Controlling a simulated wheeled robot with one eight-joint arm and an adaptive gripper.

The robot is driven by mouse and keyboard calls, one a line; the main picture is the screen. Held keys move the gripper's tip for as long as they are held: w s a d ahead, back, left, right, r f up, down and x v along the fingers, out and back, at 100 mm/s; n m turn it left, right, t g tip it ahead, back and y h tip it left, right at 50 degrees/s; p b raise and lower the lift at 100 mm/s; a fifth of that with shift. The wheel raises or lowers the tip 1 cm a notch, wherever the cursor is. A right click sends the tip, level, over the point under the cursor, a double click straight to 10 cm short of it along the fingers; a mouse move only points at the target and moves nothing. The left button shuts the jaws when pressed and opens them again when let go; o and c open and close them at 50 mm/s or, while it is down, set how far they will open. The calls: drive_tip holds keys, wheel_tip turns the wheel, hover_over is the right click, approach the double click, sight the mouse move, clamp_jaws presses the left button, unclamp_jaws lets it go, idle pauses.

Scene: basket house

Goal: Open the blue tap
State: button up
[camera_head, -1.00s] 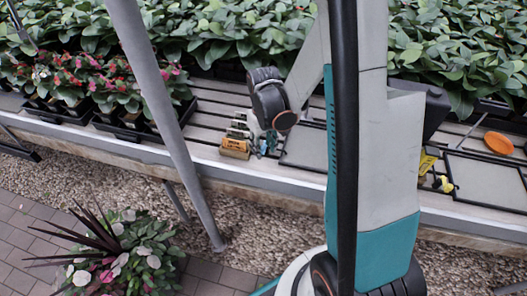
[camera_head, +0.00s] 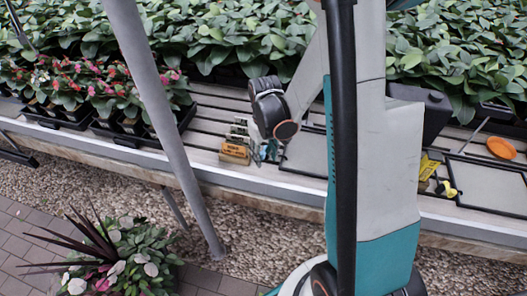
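A small blue item (camera_head: 270,149), seemingly the blue tap, stands on the slatted bench beside a yellow-orange block with printing (camera_head: 235,153). It is small and partly covered by my arm's dark round joint, so its handle position cannot be made out. My white and teal arm fills the middle of the view, and its bent part reaches over the bench close to the blue item. My gripper's fingers cannot be made out, so I cannot tell whether they touch anything.
A small yellow item (camera_head: 447,188) and an orange disc (camera_head: 501,148) are on the bench at right. Flower trays (camera_head: 75,112) stand at left. A slanted grey post (camera_head: 165,110) rises in front of the bench. A potted plant (camera_head: 118,262) stands on the paving, lower left.

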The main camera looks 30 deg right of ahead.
drive_tip(key=shift+d, duration=0.45)
drive_tip(key=shift+a, duration=0.1)
drive_tip(key=shift+a, duration=0.2)
wheel_tip(320, 180, up, 7)
drive_tip(key=p, duration=0.4)
drive_tip(key=shift+p, duration=0.35)
drive_tip(key=shift+o, duration=0.4)
drive_tip(key=shift+w, duration=0.1)
